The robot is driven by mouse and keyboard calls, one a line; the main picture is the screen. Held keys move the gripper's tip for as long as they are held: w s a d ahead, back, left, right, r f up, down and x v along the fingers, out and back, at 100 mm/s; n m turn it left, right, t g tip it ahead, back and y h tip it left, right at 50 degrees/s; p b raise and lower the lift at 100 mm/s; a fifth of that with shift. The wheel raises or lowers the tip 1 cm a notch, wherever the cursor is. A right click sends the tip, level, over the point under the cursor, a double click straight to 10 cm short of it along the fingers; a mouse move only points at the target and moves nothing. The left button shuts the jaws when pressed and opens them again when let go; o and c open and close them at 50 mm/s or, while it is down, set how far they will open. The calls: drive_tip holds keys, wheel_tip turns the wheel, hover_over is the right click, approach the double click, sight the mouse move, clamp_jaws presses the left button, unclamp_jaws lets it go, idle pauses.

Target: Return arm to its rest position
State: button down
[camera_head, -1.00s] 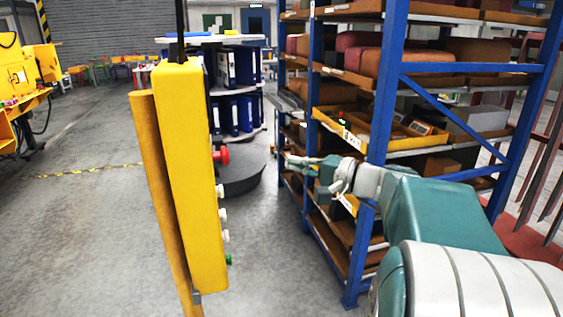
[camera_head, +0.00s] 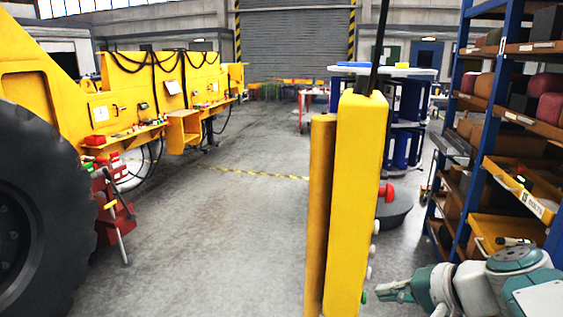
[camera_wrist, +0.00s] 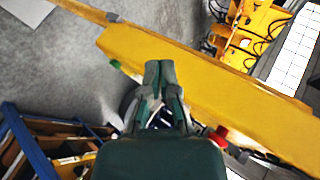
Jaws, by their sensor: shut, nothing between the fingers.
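My gripper (camera_head: 385,292) shows at the lower right of the head view, at the end of my teal and white arm. It is just right of the lower part of a yellow control post (camera_head: 358,210) in the picture. In the wrist view my gripper (camera_wrist: 160,68) has its two fingers together with nothing held. There the yellow post (camera_wrist: 190,75) runs diagonally behind the fingertips, and its red button (camera_wrist: 219,135) is to their lower right. I cannot tell the exact gap between fingers and post.
A blue-framed shelf rack (camera_head: 508,110) with bins and castings stands at the right. A round stand with blue binders (camera_head: 408,130) is behind the post. A yellow machine (camera_head: 120,95) with a large black tyre (camera_head: 35,220) is at the left. The floor between (camera_head: 230,230) is clear.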

drive_tip(key=s+a+f+n+g+h, duration=0.1)
drive_tip(key=s+a+f+n+h, duration=0.1)
drive_tip(key=s+f+n+h, duration=0.4)
drive_tip(key=s+n+h, duration=0.1)
drive_tip(key=s, duration=0.4)
drive_tip(key=shift+a+f+g, duration=0.25)
drive_tip(key=shift+f+g, duration=0.15)
drive_tip(key=shift+a, duration=0.1)
